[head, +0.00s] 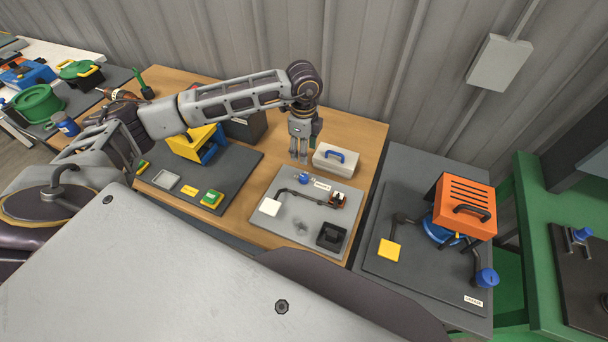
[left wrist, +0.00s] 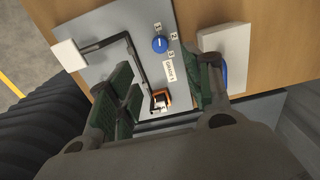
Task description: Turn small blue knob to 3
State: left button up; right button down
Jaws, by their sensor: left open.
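The small blue knob (head: 303,178) sits near the back edge of a grey board (head: 275,228) on the wooden table. My left gripper (head: 299,158) points down above the back of the board, close to the knob. In the left wrist view the green-padded fingers (left wrist: 163,92) are spread and empty, with the knob beyond their tips. My right gripper is not in view.
A white case with a blue handle (head: 335,158) stands right behind the board. The board also carries a white pad (head: 270,207), a dark pipe, an orange part (head: 338,199) and a black holder (head: 331,236). An orange box (head: 465,205) stands on the right-hand table.

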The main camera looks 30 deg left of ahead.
aim_at(304, 176)
pick_arm(q)
notch_tip(304, 176, down, 12)
jog(key=shift+p, duration=0.95)
jog(key=shift+f, duration=0.85)
jog(key=c, duration=1)
